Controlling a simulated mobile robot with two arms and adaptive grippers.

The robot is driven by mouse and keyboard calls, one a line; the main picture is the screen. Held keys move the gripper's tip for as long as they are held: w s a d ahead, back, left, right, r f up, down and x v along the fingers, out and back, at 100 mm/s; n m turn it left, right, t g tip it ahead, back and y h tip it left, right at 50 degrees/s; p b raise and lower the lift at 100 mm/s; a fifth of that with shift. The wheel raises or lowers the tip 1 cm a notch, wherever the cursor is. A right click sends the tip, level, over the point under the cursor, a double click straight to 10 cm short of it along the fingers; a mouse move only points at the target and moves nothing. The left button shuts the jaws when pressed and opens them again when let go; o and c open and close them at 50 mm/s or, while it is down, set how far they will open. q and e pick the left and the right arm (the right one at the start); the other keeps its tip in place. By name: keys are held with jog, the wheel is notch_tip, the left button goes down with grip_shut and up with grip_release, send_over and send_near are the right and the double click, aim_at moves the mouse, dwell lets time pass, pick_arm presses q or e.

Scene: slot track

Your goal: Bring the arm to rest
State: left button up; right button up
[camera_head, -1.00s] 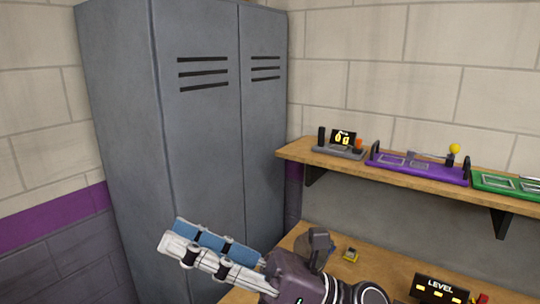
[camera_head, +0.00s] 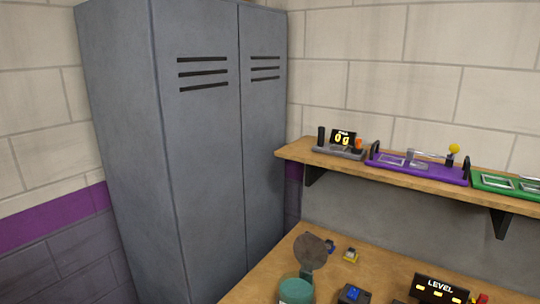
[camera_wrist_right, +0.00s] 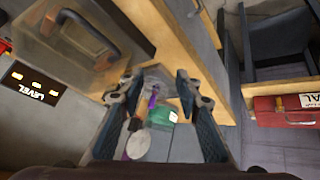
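No gripper shows in the head view. In the right wrist view my right gripper (camera_wrist_right: 157,88) is open, its two dark fingers apart with a clear gap between them. Nothing is held between the fingers. Beyond the gap, lower down, show a green item (camera_wrist_right: 162,114) and a pale round item (camera_wrist_right: 139,145). My left gripper is out of view. In the head view a purple track (camera_head: 420,168) with a yellow-knobbed lever sits on the wall shelf (camera_head: 330,160), beside a green track (camera_head: 508,185).
Grey lockers (camera_head: 200,140) stand at the left. The wooden bench (camera_head: 265,284) below carries a dark round-headed thing (camera_head: 311,248), a teal round item (camera_head: 295,291), small blocks and a LEVEL display (camera_head: 440,289). The wrist view also shows a red box (camera_wrist_right: 283,110) at the right.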

jog(key=s+f+m+g, duration=0.2)
jog(key=s+f+g, duration=0.25)
jog(key=s, duration=0.65)
notch_tip(320, 180, down, 30)
jog(key=s+b, duration=0.1)
jog(key=b, duration=0.4)
jog(key=s+d+f+g+b, duration=0.1)
jog(key=s+f+b, duration=0.1)
jog(key=s+f, duration=0.7)
jog(key=s+d+f+g+b, duration=0.1)
jog(key=s+d+f+b, duration=0.1)
jog(key=s+f, duration=0.7)
notch_tip(320, 180, down, 5)
jog(key=shift+d+r+b, duration=0.1)
jog(key=shift+d+b, duration=0.15)
jog(key=shift+b, duration=0.25)
